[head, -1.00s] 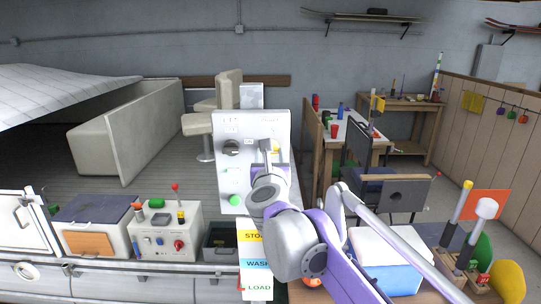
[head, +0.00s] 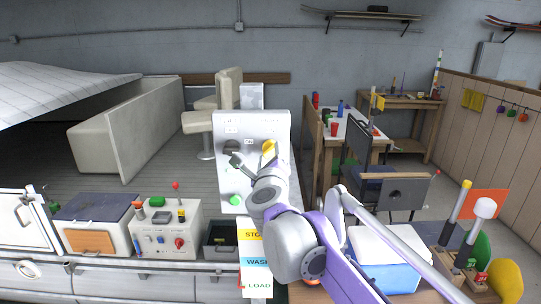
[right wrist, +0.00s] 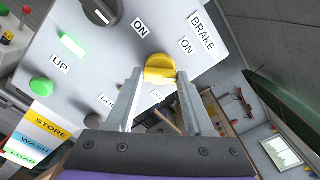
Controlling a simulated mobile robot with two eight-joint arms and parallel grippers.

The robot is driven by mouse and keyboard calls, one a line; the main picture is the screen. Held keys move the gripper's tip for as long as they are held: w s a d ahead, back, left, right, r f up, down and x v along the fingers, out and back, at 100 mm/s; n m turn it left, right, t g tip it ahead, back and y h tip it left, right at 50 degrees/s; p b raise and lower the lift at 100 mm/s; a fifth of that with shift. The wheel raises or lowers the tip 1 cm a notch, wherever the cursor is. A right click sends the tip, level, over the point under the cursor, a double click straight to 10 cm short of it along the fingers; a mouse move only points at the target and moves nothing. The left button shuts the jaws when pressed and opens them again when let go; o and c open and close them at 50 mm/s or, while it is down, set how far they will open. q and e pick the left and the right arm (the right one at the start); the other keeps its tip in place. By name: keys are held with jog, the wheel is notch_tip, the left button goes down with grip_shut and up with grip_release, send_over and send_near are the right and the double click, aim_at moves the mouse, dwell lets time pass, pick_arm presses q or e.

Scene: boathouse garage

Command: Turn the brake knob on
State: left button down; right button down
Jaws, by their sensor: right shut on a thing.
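The yellow brake knob (head: 268,146) is on the upright white panel (head: 283,128), at its upper right. In the right wrist view the knob (right wrist: 160,66) sits between the fingertips of my right gripper (right wrist: 160,77), which is shut on it. A BRAKE label (right wrist: 203,31) and an ON label (right wrist: 187,46) are beside the knob. In the head view my right wrist hides the panel below the knob. My left gripper is not in view.
The panel also carries a dark knob (right wrist: 101,10) and a green button (head: 235,200). STORE, WASH and LOAD signs (head: 256,262) hang below. A control box (head: 165,228) stands to the left, and a blue cooler (head: 392,272) lies right of my arm.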

jog(key=n, duration=0.4)
jog(key=shift+n, duration=0.3)
jog(key=n, duration=0.4)
jog(key=shift+b, duration=0.4)
jog(key=shift+n, duration=0.3)
jog(key=shift+c, duration=1.4)
grip_release()
jog(key=s+b, duration=0.1)
jog(key=s, duration=1)
